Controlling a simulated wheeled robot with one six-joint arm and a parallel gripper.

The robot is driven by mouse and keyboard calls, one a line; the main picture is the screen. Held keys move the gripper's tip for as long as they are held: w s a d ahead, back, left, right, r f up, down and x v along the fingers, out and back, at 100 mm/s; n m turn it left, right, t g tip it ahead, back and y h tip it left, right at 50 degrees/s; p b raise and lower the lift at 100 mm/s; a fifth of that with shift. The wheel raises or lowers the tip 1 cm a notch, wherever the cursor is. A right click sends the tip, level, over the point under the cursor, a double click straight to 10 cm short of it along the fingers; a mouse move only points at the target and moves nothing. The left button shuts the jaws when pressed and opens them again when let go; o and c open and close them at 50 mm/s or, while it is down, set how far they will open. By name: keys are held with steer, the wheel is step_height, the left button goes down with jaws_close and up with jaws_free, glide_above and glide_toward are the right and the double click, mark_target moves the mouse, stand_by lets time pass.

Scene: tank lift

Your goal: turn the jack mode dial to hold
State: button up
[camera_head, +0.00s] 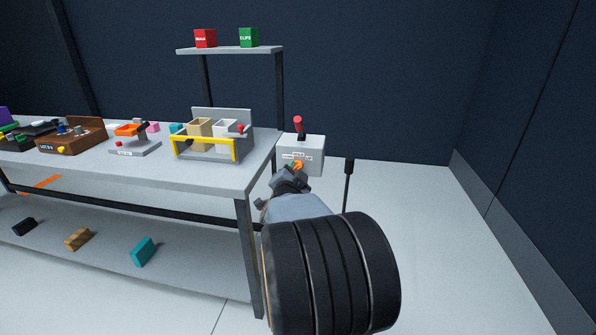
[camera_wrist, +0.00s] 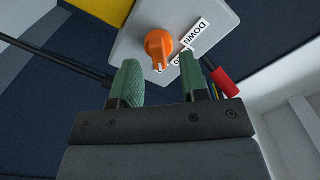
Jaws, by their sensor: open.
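The jack mode dial is an orange knob (camera_wrist: 158,46) on a light grey control box (camera_wrist: 128,38) in the wrist view. A label by it reads DOWN, and a second label is mostly hidden behind a finger. My gripper (camera_wrist: 163,85) is open, its two green fingers apart and empty, with the knob beyond and between the fingertips. In the head view the box (camera_head: 313,150) stands right of the table end, with the orange dial (camera_head: 297,166) low on its front. My gripper (camera_head: 291,178) is just below the dial there. I cannot tell whether it touches.
A red-tipped lever (camera_head: 298,125) rises from the box top; a red handle (camera_wrist: 224,82) shows right of the fingers. A workbench (camera_head: 240,178) with several fixtures stands left. A thin dark post (camera_head: 347,185) stands right of the box. The floor (camera_head: 430,230) farther right is clear.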

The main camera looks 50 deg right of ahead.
steer(key=shift+x, duration=1.1)
steer(key=shift+s, duration=0.1)
steer(key=c, duration=0.6)
steer(key=n+p, duration=0.1)
steer(key=n, duration=0.4)
steer(key=shift+n+p, duration=0.65)
steer(key=shift+n, duration=1.15)
steer(key=shift+f, duration=0.15)
